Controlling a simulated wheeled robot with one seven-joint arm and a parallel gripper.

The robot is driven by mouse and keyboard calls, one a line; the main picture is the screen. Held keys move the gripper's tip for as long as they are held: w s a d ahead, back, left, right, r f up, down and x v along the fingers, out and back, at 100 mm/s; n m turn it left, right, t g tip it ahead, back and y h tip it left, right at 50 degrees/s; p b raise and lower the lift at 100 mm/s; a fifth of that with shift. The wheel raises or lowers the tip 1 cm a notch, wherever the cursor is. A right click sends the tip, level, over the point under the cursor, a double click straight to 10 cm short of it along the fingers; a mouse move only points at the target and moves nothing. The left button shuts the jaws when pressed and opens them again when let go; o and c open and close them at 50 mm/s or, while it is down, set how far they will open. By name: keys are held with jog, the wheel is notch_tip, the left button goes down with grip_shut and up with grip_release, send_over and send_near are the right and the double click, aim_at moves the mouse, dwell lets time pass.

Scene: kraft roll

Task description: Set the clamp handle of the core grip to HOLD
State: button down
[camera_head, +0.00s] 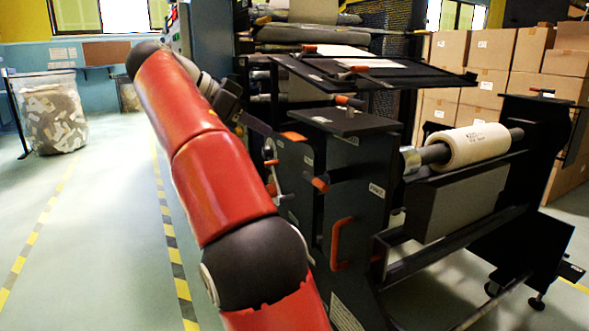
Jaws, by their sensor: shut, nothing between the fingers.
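My arm reaches up from the bottom and bends back; its dark end with my gripper (230,103) is beside the machine's left side. The fingers are small and partly hidden, and seem to touch nothing. Near it is an orange-tipped lever (294,136). Below are a small orange handle (271,161) and a larger orange-red handle (318,183) on the dark side panel (348,170). I cannot tell which is the clamp handle of the core grip. The labels are too small to read, so no HOLD mark or handle setting can be made out.
A kraft roll (472,147) sits on a shaft with a silver collar (411,160) at the right. A red pull handle (341,244) is low on the machine. Cardboard boxes (490,50) stand behind. The floor (100,220) at the left is clear, with a scrap bag (50,115) farther back.

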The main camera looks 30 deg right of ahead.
jog(key=b, duration=0.4)
send_over(319, 180)
jog(key=w+a, duration=0.3)
jog(key=w, duration=0.2)
notch_tip(319, 180, down, 6)
jog(key=shift+s+d+f+b, duration=0.15)
jog(key=shift+f+b, duration=0.25)
jog(key=shift+f, duration=0.45)
jog(key=shift+s+d+f+b, duration=0.15)
jog(key=shift+f+b, duration=0.25)
jog(key=shift+f, duration=0.45)
jog(key=shift+w+d+p, duration=0.1)
jog(key=shift+w+p, duration=0.05)
jog(key=shift+p, duration=0.2)
